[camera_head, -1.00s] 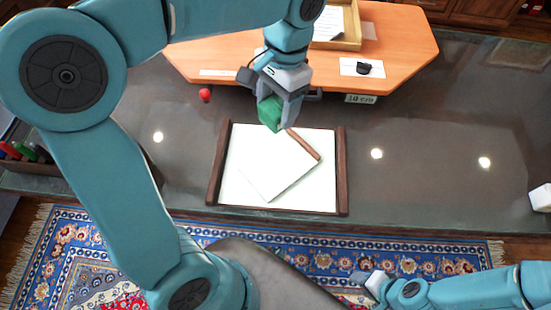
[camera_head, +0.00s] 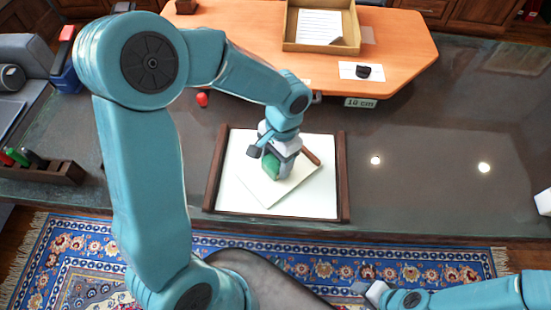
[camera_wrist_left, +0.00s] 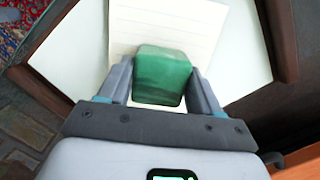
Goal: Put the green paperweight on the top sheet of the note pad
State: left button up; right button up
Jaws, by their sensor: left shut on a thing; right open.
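The green paperweight (camera_head: 271,167) is a block between the fingers of my left gripper (camera_head: 277,168), which is shut on it. It also shows in the left wrist view (camera_wrist_left: 162,75), with a finger on each side. The paperweight is over the note pad (camera_head: 262,193), a tilted pale sheet lying on the white blotter. Lines on the top sheet show in the left wrist view (camera_wrist_left: 190,22). I cannot tell whether the paperweight touches the sheet. My right gripper (camera_head: 368,290) is open and empty at the lower right, over the rug.
The white blotter (camera_head: 310,200) has dark wooden side rails. A brown stick (camera_head: 311,157) lies by the pad's upper right. A red object (camera_head: 202,99), an orange desk (camera_head: 400,45) with a tray (camera_head: 289,40), and a pen holder (camera_head: 60,174) stand around.

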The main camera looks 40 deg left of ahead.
pick_arm(q)
jog(key=shift+r, duration=0.1)
jog(key=shift+f, duration=0.25)
jog(key=o, duration=1.4)
jog(key=shift+o, duration=0.2)
jog(key=shift+r, duration=0.1)
jog(key=shift+r, duration=0.15)
jog(key=shift+w+r, duration=0.1)
jog(key=shift+r, duration=0.25)
notch_tip(320, 180, up, 11)
jog(key=w+p, duration=0.1)
jog(key=shift+w+d, duration=0.2)
jog(key=shift+w, duration=0.05)
